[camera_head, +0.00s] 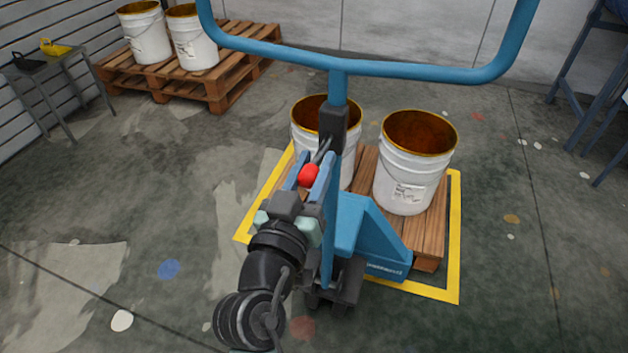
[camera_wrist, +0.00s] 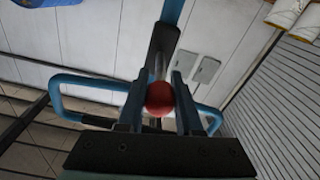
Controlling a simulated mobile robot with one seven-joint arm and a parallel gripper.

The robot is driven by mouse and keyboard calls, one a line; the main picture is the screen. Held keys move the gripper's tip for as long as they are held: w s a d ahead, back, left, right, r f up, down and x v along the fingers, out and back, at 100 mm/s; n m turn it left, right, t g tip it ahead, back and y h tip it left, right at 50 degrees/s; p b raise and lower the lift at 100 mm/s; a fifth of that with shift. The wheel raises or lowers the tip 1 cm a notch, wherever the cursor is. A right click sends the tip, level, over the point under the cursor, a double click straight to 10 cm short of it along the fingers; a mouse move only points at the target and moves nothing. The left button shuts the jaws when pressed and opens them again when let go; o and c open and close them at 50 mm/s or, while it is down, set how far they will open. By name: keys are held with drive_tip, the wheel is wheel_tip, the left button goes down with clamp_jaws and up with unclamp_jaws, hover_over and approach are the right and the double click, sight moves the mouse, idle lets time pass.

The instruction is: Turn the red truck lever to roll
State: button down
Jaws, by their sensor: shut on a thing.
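The red truck lever (camera_head: 308,174) is a red ball knob on a short grey rod that rises to a dark block (camera_head: 345,117) on the blue handle column of the pallet truck (camera_head: 368,237). My gripper (camera_head: 311,172) has its two blue fingers on either side of the knob, shut on it. In the wrist view the red knob (camera_wrist: 160,98) sits between the fingertips, with its rod running up behind it to the block. The truck's blue loop handle (camera_head: 350,68) spans the top of the head view. My gripper hides part of the column's left side.
Two white buckets stand on a wooden pallet (camera_head: 432,232) in front of the truck, inside a yellow floor outline (camera_head: 454,240). Another pallet (camera_head: 215,92) with two buckets is at the back left, beside a small table (camera_head: 40,62). Open floor lies left and right.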

drive_tip(key=shift+f+b, duration=0.3)
drive_tip(key=shift+b, duration=0.3)
drive_tip(key=shift+r+t, duration=0.15)
drive_tip(key=shift+t, duration=0.15)
drive_tip(key=c, duration=0.6)
unclamp_jaws()
drive_tip(key=shift+s, duration=0.1)
drive_tip(key=b+v, duration=0.2)
drive_tip(key=v, duration=1.1)
drive_tip(key=shift+a, duration=0.1)
